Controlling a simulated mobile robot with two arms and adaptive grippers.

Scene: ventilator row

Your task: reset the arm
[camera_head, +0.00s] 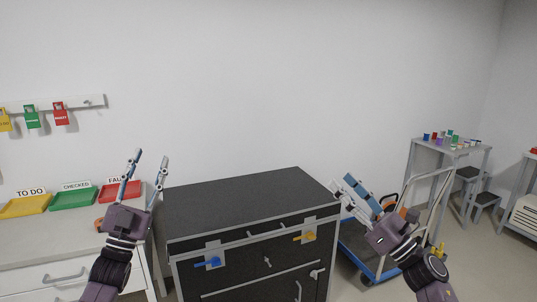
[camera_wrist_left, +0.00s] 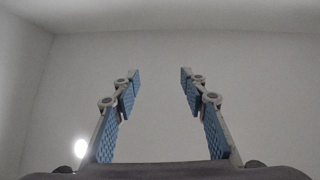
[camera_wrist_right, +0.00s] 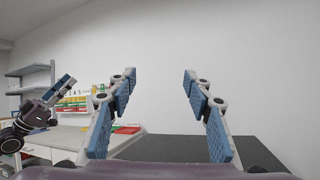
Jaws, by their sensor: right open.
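My left gripper (camera_head: 146,178) is raised at the left, in front of the white counter. Its fingers point up and stand apart with nothing between them. The left wrist view shows the same open fingers (camera_wrist_left: 160,95) against bare wall and ceiling. My right gripper (camera_head: 352,190) is raised at the right front of the dark cabinet, its fingers tilted up and left. In the right wrist view its fingers (camera_wrist_right: 160,95) are spread and empty, with the cabinet top beyond. My left gripper also shows at the left of that view (camera_wrist_right: 60,92).
A dark cabinet (camera_head: 245,200) with blue (camera_head: 208,263) and orange (camera_head: 304,237) handles stands in the middle. Yellow (camera_head: 25,207), green (camera_head: 73,199) and red trays (camera_head: 119,191) sit on the counter (camera_head: 40,245). A blue cart (camera_head: 355,250) and grey table (camera_head: 450,148) stand right.

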